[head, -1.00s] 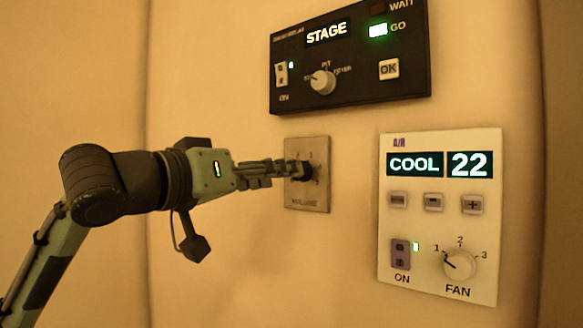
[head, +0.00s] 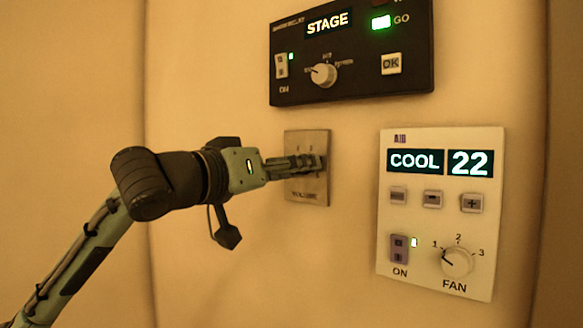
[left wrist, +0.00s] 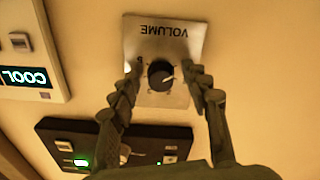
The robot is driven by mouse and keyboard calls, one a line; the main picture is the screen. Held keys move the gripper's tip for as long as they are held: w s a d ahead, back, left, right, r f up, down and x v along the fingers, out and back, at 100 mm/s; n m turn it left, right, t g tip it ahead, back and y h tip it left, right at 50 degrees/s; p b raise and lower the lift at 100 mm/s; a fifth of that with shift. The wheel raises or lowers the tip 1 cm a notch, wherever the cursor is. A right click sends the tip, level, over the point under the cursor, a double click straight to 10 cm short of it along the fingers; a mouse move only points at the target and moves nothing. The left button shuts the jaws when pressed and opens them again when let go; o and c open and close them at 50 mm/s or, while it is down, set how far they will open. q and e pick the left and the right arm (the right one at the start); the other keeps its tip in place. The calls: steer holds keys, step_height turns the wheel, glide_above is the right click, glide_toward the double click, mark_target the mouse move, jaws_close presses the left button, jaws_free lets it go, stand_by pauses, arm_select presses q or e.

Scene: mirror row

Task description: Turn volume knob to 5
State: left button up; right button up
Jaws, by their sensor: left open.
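The volume knob (left wrist: 161,75) is round and dark with a light pointer line. It sits on a metal plate (left wrist: 165,40) marked VOLUME, upside down in the left wrist view. Its pointer is toward the right and slightly down in that view; the scale marks are too small to read surely. My left gripper (left wrist: 161,70) is open, with one finger on each side of the knob and gaps visible between. In the head view my left gripper (head: 322,163) is at the plate (head: 308,192) and largely hides the knob. My right gripper is not in view.
A black STAGE panel (head: 410,45) with a switch, a selector knob and an OK button is just above the plate. A white AIR panel (head: 440,220) with buttons, a switch and a FAN knob is to the right. Bare wall (head: 230,60) lies left.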

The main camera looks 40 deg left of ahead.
arm_select(q)
steer(key=shift+c, duration=0.4)
jaws_close()
